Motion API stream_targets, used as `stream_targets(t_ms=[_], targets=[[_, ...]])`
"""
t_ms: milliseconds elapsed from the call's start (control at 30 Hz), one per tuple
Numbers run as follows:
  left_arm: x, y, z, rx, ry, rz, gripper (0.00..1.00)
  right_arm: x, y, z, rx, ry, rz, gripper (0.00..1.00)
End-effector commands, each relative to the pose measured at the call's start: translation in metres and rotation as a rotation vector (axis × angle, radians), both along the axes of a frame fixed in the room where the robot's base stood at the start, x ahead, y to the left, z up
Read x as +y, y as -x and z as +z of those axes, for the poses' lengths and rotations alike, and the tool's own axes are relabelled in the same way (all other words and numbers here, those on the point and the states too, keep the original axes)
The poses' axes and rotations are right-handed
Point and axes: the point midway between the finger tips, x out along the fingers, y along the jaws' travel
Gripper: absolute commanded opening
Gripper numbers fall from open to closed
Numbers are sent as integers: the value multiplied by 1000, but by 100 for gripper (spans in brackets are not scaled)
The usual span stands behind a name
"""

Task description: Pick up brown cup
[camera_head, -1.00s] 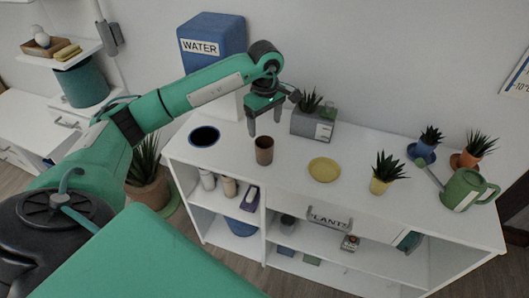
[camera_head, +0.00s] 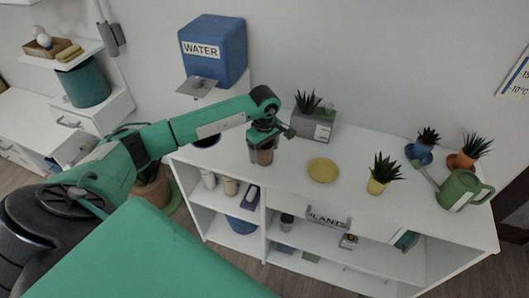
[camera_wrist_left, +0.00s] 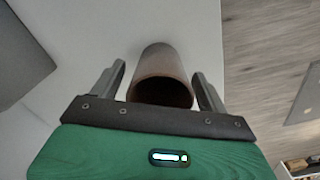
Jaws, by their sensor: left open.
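The brown cup (camera_head: 264,157) stands upright on the white shelf desk (camera_head: 300,165), in the upper middle of the head view. My left gripper (camera_head: 262,150) is down over it, with its fingers at the cup's sides. In the left wrist view the cup (camera_wrist_left: 162,75) lies between the two open fingers of my left gripper (camera_wrist_left: 160,88), with its dark mouth towards the palm. A narrow gap shows on each side, so the fingers look apart from the cup. My right gripper is not in view.
A yellow plate (camera_head: 323,170) lies right of the cup. A grey planter (camera_head: 312,124) stands behind it. A yellow-potted plant (camera_head: 378,186) and a green watering can (camera_head: 462,189) are further right. A blue WATER container (camera_head: 213,50) stands at the back left.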

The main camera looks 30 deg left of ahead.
Motion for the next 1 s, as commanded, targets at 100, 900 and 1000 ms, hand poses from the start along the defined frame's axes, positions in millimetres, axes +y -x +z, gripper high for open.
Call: stream_targets(t_ms=[100,900,1000], targets=[[0,0,0,0,0,0,77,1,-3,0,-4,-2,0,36],[0,-1,23,-4,0,1,25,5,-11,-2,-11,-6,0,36],[1,-2,42,-6,0,0,25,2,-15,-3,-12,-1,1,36]])
